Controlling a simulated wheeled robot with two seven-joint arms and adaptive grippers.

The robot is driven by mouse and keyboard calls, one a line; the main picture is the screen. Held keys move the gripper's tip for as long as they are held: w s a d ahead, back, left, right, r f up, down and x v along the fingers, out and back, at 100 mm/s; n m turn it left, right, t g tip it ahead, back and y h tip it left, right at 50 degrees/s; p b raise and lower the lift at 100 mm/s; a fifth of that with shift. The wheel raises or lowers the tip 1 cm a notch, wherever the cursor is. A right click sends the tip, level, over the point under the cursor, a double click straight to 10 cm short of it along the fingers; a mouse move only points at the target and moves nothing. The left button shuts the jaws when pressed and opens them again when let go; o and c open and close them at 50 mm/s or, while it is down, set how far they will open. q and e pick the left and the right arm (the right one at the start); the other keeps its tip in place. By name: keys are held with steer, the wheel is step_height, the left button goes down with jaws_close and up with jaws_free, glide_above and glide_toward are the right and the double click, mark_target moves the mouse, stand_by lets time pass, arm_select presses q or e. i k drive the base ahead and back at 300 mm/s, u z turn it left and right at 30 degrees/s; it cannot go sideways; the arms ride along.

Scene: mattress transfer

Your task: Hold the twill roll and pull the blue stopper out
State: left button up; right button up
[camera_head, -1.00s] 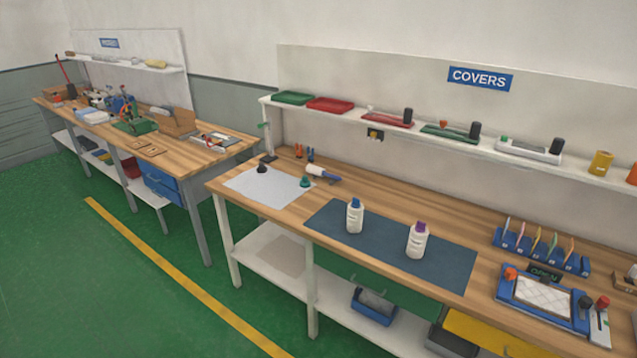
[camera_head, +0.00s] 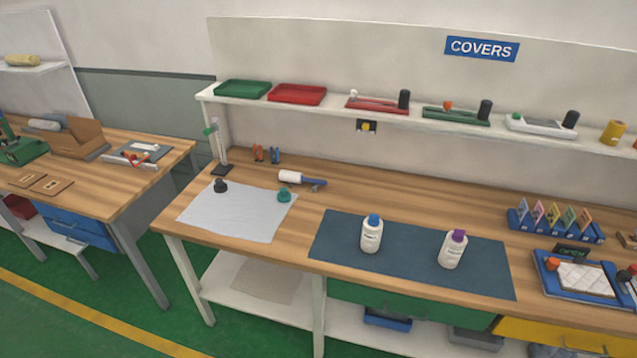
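A white bottle with a blue cap (camera_head: 371,233) stands upright on the dark blue mat (camera_head: 420,275) on the near bench. I cannot tell whether this cap is the blue stopper. No roll is clearly marked as twill. A beige roll (camera_head: 22,61) lies on the shelf at the far left. A greyish roll (camera_head: 44,124) lies by a cardboard box on the left bench. A yellow roll-like piece (camera_head: 613,132) stands on the wall shelf at the right. Neither gripper is in view.
A bottle with a purple cap (camera_head: 453,249) stands on the same mat. A white sheet (camera_head: 235,215) with dark and green knobs lies to its left. A white-and-blue tool (camera_head: 301,179) lies behind. The blue frame (camera_head: 545,285) is at right. Green floor lies between the benches.

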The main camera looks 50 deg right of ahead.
mark_target(373, 220)
steer(key=i, duration=1.1)
steer(key=z, duration=2)
